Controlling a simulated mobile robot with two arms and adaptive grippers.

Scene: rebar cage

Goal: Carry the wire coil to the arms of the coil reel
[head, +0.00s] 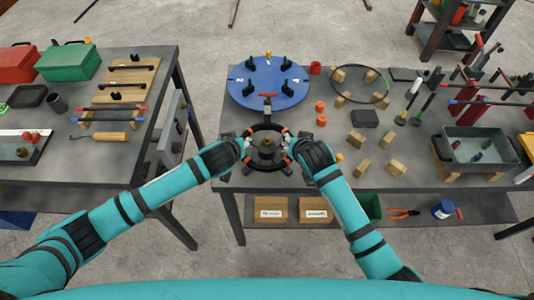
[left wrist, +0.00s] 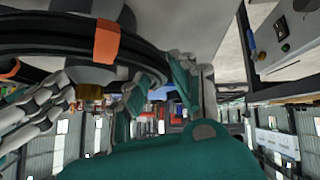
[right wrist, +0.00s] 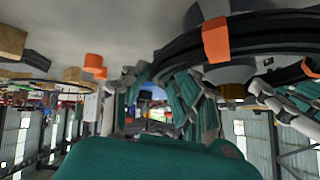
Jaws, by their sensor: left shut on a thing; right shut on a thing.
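The wire coil (head: 267,126) is a black ring with orange ties, level over the front left part of the right table. The coil reel (head: 266,150), with a grey hub and brass-coloured centre, shows through the ring's middle; dark feet or arms stick out below it. I cannot tell whether the coil touches the reel's arms. My left gripper (head: 242,146) is shut on the coil's left side, and my right gripper (head: 292,147) on its right side. The coil also shows close up in the left wrist view (left wrist: 50,40) and right wrist view (right wrist: 265,35).
A blue numbered disc (head: 268,98) with black uprights stands just behind the coil. Orange cylinders (head: 321,106), wooden blocks (head: 355,139) and a thin dark ring (head: 388,92) lie to the right. A grey tray (head: 485,160) stands farther right. A gap separates the left table (head: 75,180).

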